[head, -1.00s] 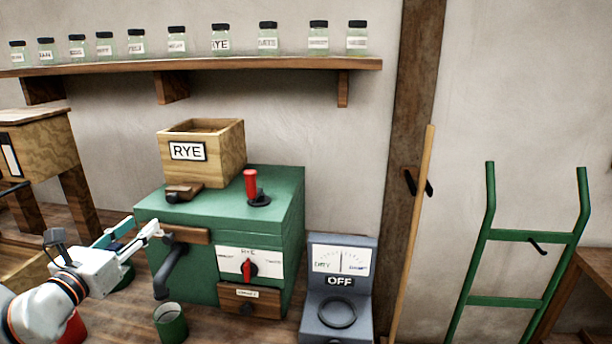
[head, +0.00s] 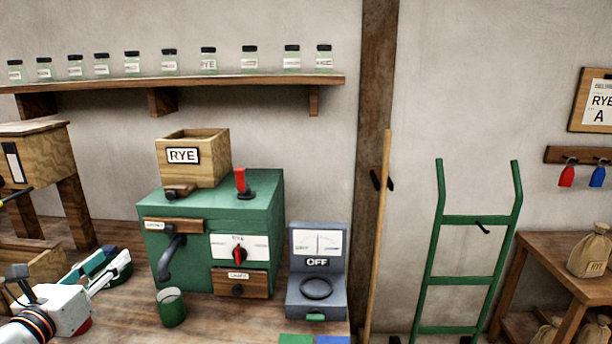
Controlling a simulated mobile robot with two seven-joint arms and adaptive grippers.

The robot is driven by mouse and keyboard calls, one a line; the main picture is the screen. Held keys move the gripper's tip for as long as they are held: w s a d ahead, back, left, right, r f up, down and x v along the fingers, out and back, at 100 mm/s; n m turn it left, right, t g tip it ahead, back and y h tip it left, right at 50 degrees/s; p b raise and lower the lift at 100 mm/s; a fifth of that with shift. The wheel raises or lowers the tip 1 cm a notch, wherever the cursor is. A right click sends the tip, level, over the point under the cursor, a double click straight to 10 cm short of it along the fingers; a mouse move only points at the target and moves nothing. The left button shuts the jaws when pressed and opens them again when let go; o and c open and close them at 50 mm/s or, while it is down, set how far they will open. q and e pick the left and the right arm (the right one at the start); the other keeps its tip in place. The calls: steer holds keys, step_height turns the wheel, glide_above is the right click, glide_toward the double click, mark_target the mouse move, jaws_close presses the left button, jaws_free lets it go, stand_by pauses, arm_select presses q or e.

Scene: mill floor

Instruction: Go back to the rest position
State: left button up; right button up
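My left gripper (head: 120,256) is at the lower left of the head view, over the wooden bench. Its two fingers point up and to the right, with a narrow gap between them and nothing seen held. It is apart from the green mill (head: 262,215), left of the mill's dark spout (head: 172,258). A wooden box labelled RYE (head: 214,163) sits on top of the mill. A green cup (head: 171,308) stands on the bench in front of the mill. My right gripper is not in the view.
A grey meter reading OFF (head: 318,262) stands right of the mill. Left is a wooden bin (head: 40,165) on legs. A broom handle (head: 379,230) and green hand truck (head: 470,220) lean at the wall. A shelf of jars (head: 200,85) runs above. A sack (head: 590,252) sits on the right table.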

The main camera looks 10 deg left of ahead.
arm_select(q)
steer(key=s+d+f+n+g+h, duration=0.1)
steer(key=d+f+n+g, duration=0.2)
steer(key=f, duration=0.6)
steer(key=s+d+f+n, duration=0.1)
steer(key=d+f+n, duration=0.2)
steer(key=f+n, duration=0.35)
steer(key=s+d+f+n+g+h, duration=0.1)
steer(key=s+d+f+n+g, duration=0.15)
steer(key=f, duration=0.75)
steer(key=s+d+f+n+h, duration=0.1)
steer(key=s+d+f+n, duration=0.2)
steer(key=d+f+n, duration=0.2)
steer(key=s+d+f+n+h, duration=0.1)
steer(key=s+d+f+n, duration=0.3)
steer(key=d, duration=0.5)
steer(key=s+d+f+n+g+h, duration=0.1)
steer(key=s+d+f+n, duration=0.2)
steer(key=d+f+n, duration=0.3)
steer(key=shift+s+d+f+n, duration=0.2)
steer(key=shift+d+f+n, duration=0.15)
steer(key=shift+d+n, duration=0.65)
steer(key=shift+a, duration=0.2)
